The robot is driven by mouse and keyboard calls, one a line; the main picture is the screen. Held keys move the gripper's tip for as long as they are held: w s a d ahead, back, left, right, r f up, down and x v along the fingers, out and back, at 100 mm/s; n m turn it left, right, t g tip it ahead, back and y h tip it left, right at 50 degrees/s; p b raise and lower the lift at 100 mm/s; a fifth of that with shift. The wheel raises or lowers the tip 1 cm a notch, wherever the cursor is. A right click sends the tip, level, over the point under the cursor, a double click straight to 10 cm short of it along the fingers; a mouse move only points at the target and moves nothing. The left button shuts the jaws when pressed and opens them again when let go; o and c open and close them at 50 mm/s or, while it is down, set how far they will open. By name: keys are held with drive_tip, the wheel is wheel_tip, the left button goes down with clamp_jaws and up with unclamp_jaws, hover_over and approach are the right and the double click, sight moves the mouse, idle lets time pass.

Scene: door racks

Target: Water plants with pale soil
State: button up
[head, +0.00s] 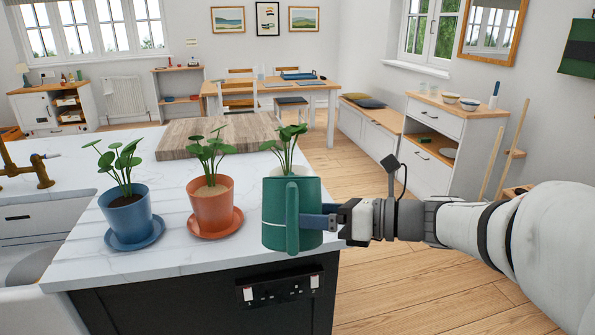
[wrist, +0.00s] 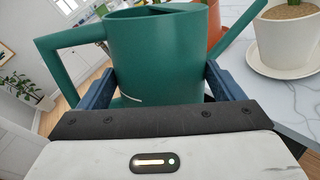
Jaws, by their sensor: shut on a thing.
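My gripper (head: 322,222) is shut on a green watering can (head: 283,205), held upright at the counter's front right corner. In the wrist view the can (wrist: 155,50) sits between both fingers, its handle to the left and spout to the right. A blue pot (head: 128,220) with dark soil stands on a blue saucer. A terracotta pot (head: 211,208) with pale tan soil stands on an orange saucer. A third plant (head: 286,148) is mostly hidden behind the can; the wrist view shows a white pot (wrist: 285,42) on a white saucer, with light brown soil.
The pots stand on a white marble counter (head: 175,255) with a wooden board (head: 220,133) behind them. A brass tap (head: 35,170) and sink are at the left. Wooden floor (head: 400,290) lies right of the counter; a white cabinet (head: 440,135) stands farther back.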

drive_tip(key=shift+w+r+p, duration=0.25)
drive_tip(key=shift+r+p, duration=0.15)
drive_tip(key=shift+p, duration=0.1)
idle(0.9)
